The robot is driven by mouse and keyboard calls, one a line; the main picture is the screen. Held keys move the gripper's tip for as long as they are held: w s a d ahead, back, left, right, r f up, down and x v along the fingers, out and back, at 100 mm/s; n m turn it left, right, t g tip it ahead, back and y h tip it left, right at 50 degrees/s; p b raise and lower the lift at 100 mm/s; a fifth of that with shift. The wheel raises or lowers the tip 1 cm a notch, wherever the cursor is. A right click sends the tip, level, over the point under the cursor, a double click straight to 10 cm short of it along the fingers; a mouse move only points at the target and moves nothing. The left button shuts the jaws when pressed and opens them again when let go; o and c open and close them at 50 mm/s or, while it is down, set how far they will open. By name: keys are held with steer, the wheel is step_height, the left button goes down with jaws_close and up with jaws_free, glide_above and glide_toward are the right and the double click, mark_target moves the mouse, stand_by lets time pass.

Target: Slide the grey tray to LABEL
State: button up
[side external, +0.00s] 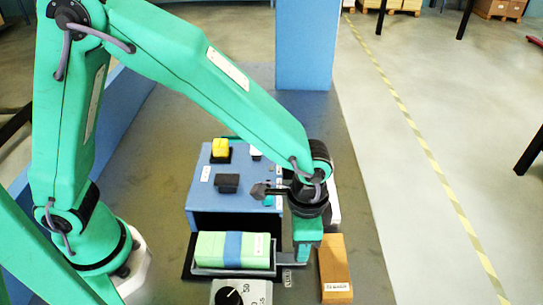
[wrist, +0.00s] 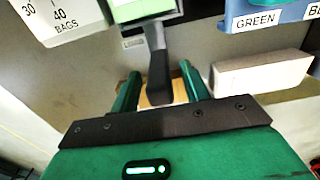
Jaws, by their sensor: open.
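The grey tray (side external: 233,271) stands in front of the blue box and carries a pale green block (side external: 211,250) with a blue band. In the wrist view the tray (wrist: 168,15) shows at the top, with its dark handle (wrist: 158,75) pointing towards me. My gripper (side external: 304,257) is low at the tray's right end. In the wrist view my gripper (wrist: 160,72) is open, with one green finger on each side of the handle and visible gaps. A small label plate (side external: 287,278) lies beside the tray; its text is too small to read.
A grey dial box (side external: 254,293) stands at the tray's near side. A brown block (side external: 335,268) with a label is just right of my gripper. The blue box (side external: 200,190) is behind the tray. A pale block (wrist: 260,75) lies right in the wrist view.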

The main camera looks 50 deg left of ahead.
steer(key=shift+f, duration=0.3)
steer(key=shift+c, duration=0.4)
jaws_close()
steer(key=shift+w+a, duration=0.1)
steer(key=w+a, duration=1.6)
steer(key=shift+w+a, duration=0.25)
steer(key=shift+o, duration=0.4)
jaws_free()
